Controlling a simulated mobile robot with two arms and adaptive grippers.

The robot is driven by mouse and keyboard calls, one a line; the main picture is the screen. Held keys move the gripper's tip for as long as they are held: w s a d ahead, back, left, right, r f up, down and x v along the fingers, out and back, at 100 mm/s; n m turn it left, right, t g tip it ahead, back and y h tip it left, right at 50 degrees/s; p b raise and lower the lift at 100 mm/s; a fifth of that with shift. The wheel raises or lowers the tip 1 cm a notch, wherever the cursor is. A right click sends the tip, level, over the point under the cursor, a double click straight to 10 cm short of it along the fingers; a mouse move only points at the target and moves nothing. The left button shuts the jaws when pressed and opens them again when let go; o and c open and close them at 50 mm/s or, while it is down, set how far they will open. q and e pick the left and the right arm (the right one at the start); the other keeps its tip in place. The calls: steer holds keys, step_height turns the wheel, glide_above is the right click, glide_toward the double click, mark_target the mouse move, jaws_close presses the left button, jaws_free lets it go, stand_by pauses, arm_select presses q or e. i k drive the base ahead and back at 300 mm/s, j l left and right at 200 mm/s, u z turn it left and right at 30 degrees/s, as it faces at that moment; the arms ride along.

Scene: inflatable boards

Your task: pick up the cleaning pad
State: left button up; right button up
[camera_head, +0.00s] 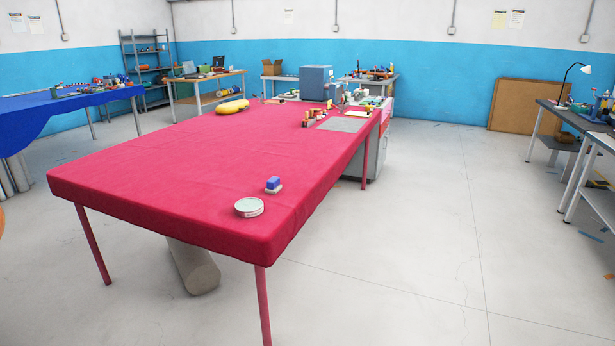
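A small blue block with a pale grey base (273,186) sits on the red-covered table (180,160), near its front right corner. It looks like the cleaning pad, but it is too small in the picture to be sure. A round, flat pale tin (249,207) lies just in front and to the left of it, slightly apart. Neither of my grippers shows in the head view.
Small bottles and jars (312,117) and a grey mat (342,124) are at the table's far right. A yellow item (232,106) lies at the far edge. A roll (193,265) is under the table. A grey workbench (570,116) stands right; the floor between is clear.

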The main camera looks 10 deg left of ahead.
mark_target(274, 186)
steer(key=i+l+u, duration=0.1)
steer(key=i+u, duration=0.4)
steer(key=i, duration=0.65)
